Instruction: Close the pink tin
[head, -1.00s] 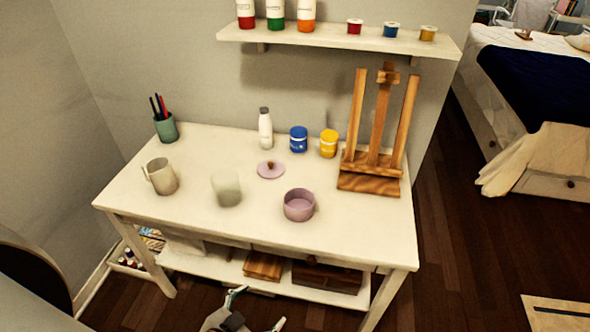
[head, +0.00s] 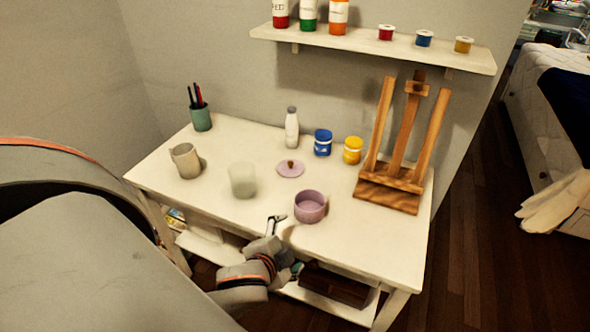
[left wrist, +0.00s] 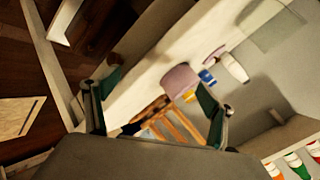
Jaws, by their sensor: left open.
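The pink tin (head: 310,207) stands open and upright near the front edge of the white table, and I see into its empty inside. Its flat pink lid (head: 290,169) with a dark brown knob lies on the table behind it, apart from it. My left gripper (head: 286,244) is open and empty at the table's front edge, just in front of the tin and not around it. In the left wrist view the tin (left wrist: 180,80) shows beyond and between the open fingers (left wrist: 157,108). My right gripper is not in view.
A white bottle (head: 292,129), blue jar (head: 323,143) and yellow jar (head: 353,150) stand behind. A wooden easel (head: 398,150) is at right. A paint shelf (head: 360,42) hangs above.

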